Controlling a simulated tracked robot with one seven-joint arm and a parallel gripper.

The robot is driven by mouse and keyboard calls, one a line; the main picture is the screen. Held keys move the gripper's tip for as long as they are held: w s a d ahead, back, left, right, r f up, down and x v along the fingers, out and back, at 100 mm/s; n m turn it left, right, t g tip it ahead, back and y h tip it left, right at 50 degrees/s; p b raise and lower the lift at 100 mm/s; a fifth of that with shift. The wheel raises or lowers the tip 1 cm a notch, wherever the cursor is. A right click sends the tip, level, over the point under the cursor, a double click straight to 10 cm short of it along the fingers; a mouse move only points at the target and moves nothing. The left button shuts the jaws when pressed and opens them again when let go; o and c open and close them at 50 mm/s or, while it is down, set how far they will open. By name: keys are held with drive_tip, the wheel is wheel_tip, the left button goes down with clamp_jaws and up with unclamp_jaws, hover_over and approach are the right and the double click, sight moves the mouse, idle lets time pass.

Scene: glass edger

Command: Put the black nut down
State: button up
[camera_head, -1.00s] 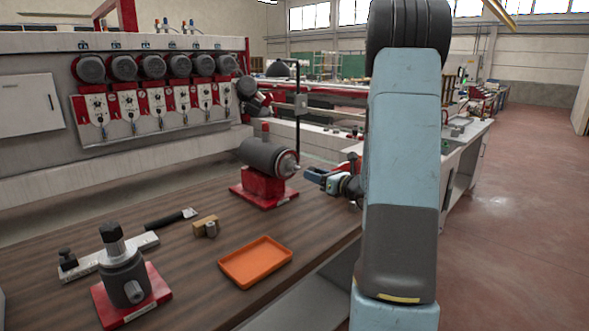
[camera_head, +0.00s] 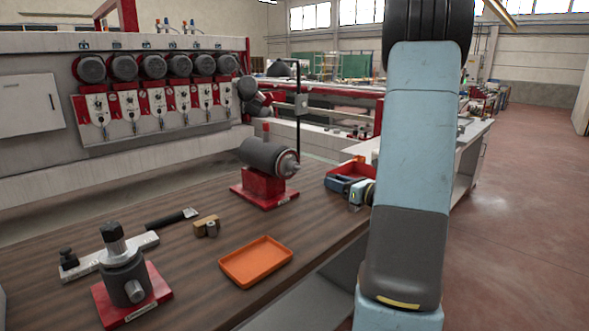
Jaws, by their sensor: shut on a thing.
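My gripper (camera_head: 343,187) is at the right edge of the bench, partly hidden behind my arm. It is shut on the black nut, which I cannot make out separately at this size. The gripper is to the right of the grey spindle (camera_head: 264,157) on its red base (camera_head: 262,188) and apart from it. A red tray (camera_head: 352,168) shows just behind the gripper. I cannot tell whether the gripper is over that tray or in front of it. An orange tray (camera_head: 256,262) lies empty on the bench, nearer and to the left.
On the wooden bench (camera_head: 200,262) stand a dark cylinder on a red plate (camera_head: 124,275), a grey bar (camera_head: 105,256), a black-handled tool (camera_head: 172,219) and a small brass-coloured block (camera_head: 206,226). The bench between the orange tray and spindle is clear.

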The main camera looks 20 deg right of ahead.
drive_tip(key=shift+s+d, duration=0.15)
drive_tip(key=shift+s, duration=0.35)
drive_tip(key=s+a+f+n+g+y, duration=0.1)
drive_tip(key=s+a+n+g+y, duration=0.1)
drive_tip(key=a+n+g, duration=0.3)
drive_tip(key=s+a+f+n+g+y, duration=0.1)
drive_tip(key=s+a+n+g, duration=0.3)
drive_tip(key=a+g, duration=0.4)
drive_tip(key=a+n+y, duration=0.1)
drive_tip(key=a, duration=0.3)
drive_tip(key=shift+s+a, duration=0.3)
drive_tip(key=shift+a, duration=0.05)
drive_tip(key=s+n+g, duration=0.1)
drive_tip(key=s+a+n+g+h, duration=0.1)
drive_tip(key=s+n+g+h, duration=0.1)
drive_tip(key=shift+s+a+f+n+g, duration=0.15)
drive_tip(key=shift+a+f+n+g, duration=0.15)
drive_tip(key=shift+f+g, duration=0.1)
drive_tip(key=s+d+n+h, duration=0.1)
drive_tip(key=n+h, duration=0.1)
drive_tip(key=n, duration=0.1)
drive_tip(key=s+d+r+n+h, duration=0.1)
drive_tip(key=n+h, duration=0.2)
drive_tip(key=s+d+r+n+h, duration=0.1)
drive_tip(key=s+d+n+h, duration=0.1)
drive_tip(key=n+h, duration=0.1)
drive_tip(key=shift+d, duration=0.1)
